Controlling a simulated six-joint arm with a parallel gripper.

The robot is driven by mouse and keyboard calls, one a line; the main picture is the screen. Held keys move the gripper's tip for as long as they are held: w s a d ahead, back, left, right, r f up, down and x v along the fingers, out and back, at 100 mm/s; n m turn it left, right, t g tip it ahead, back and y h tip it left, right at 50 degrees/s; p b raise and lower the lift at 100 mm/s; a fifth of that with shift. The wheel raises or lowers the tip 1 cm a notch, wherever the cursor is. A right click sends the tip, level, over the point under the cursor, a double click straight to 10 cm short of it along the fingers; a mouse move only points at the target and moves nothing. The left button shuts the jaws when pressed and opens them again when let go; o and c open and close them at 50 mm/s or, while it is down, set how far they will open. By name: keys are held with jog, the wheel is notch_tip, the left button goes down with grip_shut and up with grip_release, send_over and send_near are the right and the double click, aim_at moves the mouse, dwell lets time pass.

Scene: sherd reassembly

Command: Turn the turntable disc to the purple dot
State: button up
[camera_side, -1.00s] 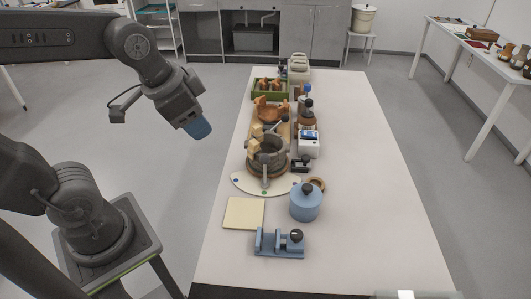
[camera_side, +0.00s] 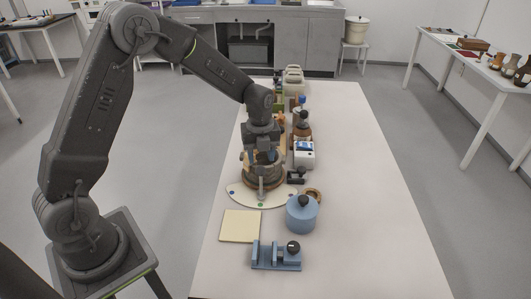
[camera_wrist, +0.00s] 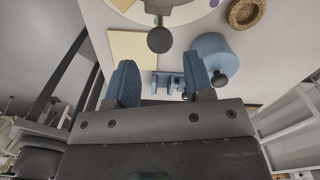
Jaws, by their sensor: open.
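The turntable's cream base plate (camera_side: 243,197) lies on the bench, with small coloured dots along its near edge. A purple dot (camera_wrist: 213,3) shows at the top of the wrist view. The round disc (camera_side: 279,181) sits on the plate, largely hidden under my gripper in the side view. A bar with a dark round knob (camera_wrist: 159,40) points toward the near edge, seen between and beyond my fingers in the wrist view. My gripper (camera_side: 263,160) is over the turntable, fingers downward. In the wrist view my gripper (camera_wrist: 160,82) has its blue fingers wide apart with nothing between them.
A cream square pad (camera_side: 240,226) lies in front of the turntable at left. A blue jar (camera_side: 301,216) and a tan ring (camera_side: 315,194) stand at right. A blue clamp fixture (camera_side: 276,256) is nearer. A white instrument (camera_side: 304,155) and other items stand behind. The bench's right side is clear.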

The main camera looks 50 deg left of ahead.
aim_at(261, 167)
jog(key=shift+f, duration=3.1)
jog(key=shift+w+d+n, duration=1.3)
jog(key=shift+w+n, duration=0.8)
jog(key=shift+w, duration=2.05)
jog(key=shift+r, duration=2.85)
